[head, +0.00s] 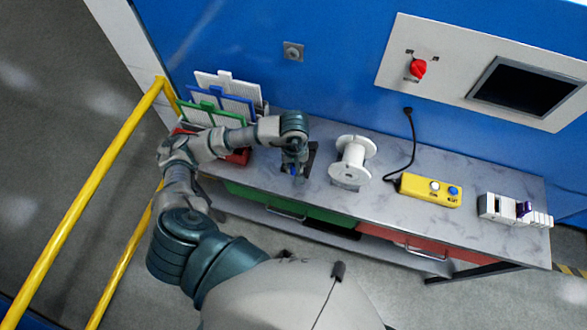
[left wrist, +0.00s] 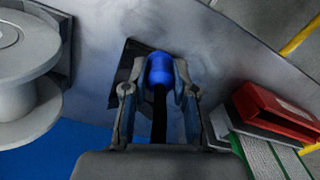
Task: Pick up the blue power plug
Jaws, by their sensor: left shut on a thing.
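The blue power plug (left wrist: 159,70) sits between the fingertips of my left gripper (left wrist: 157,88) in the left wrist view, with a finger on each side of it. A black cable or strip runs down from it between the fingers. In the head view my left gripper (head: 293,168) points down at the worktop, and only a little blue of the plug (head: 292,170) shows there. A dark flat holder lies right behind the plug. I cannot tell whether the plug touches the worktop. My right gripper is not in view.
A white spool (head: 352,158) stands just right of the gripper on the marble worktop (head: 385,205). Further right are a yellow button box (head: 431,190) and a white block row (head: 512,209). A rack of coloured panels (head: 222,98) stands left, near a yellow railing (head: 108,155).

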